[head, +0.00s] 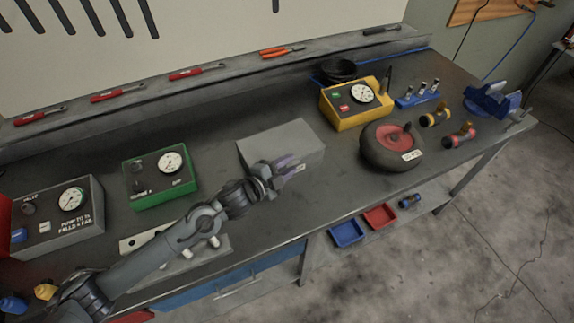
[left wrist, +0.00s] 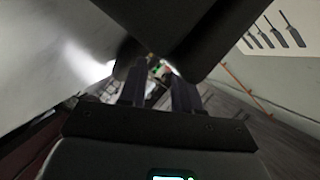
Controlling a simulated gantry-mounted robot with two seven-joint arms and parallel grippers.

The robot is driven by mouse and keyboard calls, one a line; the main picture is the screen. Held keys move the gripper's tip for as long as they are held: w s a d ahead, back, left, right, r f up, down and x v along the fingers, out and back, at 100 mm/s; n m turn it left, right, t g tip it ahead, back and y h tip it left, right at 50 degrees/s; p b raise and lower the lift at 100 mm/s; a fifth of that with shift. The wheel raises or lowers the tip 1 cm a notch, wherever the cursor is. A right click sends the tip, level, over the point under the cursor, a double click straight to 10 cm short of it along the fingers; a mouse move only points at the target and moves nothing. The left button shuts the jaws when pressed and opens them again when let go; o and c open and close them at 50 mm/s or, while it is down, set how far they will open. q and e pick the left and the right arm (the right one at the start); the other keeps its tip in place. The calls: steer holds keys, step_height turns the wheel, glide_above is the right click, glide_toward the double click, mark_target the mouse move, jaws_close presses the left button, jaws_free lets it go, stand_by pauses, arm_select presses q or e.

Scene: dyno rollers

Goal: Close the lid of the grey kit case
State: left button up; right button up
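The grey kit case (head: 278,143) sits on the middle of the workbench in the head view. Its top looks flat and level, like a lid lying down; whether it is fully shut cannot be told. My left gripper (head: 285,174) is at the case's front side and covers part of it. In the left wrist view its two dark fingers (left wrist: 158,93) stand apart with a gap and nothing clear between them. Whether the gripper touches the case cannot be told. My right gripper is in neither view.
A green gauge box (head: 160,178) stands left of the case. A grey gauge box (head: 62,216) is at the far left. Bare bench lies behind the case.

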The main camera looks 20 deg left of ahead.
arm_select(q)
steer(key=shift+r, duration=0.1)
steer(key=v, duration=1)
steer(key=shift+s+a+p, duration=0.2)
steer(key=shift+s+p, duration=0.15)
